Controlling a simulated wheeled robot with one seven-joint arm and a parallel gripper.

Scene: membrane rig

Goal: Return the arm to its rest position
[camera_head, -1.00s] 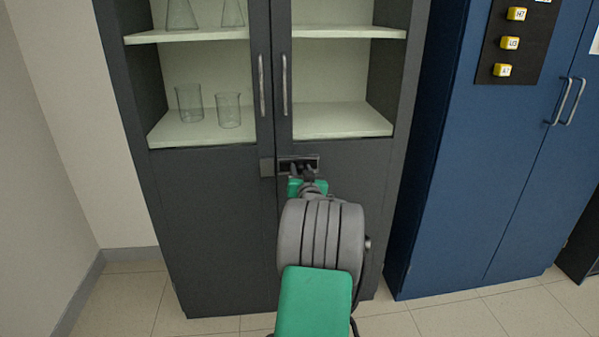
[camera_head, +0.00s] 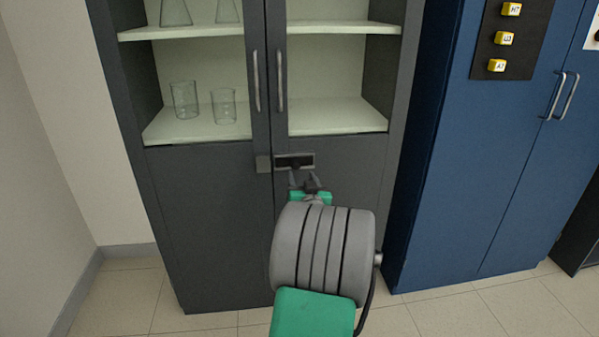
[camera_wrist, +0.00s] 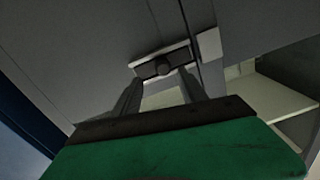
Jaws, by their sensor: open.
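My gripper (camera_head: 303,181) is open and empty, a little below and in front of the latch plate on the dark grey cabinet. The latch (camera_head: 294,161) is a dark plate with a light frame on the right door. I cannot tell the exact gap between fingertips and knob, but they look apart. My arm, grey and green, fills the lower middle of the head view.
The grey cabinet (camera_head: 220,220) has glass upper doors with two vertical handles, and glass beakers (camera_head: 185,99) inside. A blue cabinet (camera_head: 480,170) with yellow labelled tags (camera_head: 503,38) stands to the right. Tiled floor (camera_head: 120,290) is open at the lower left.

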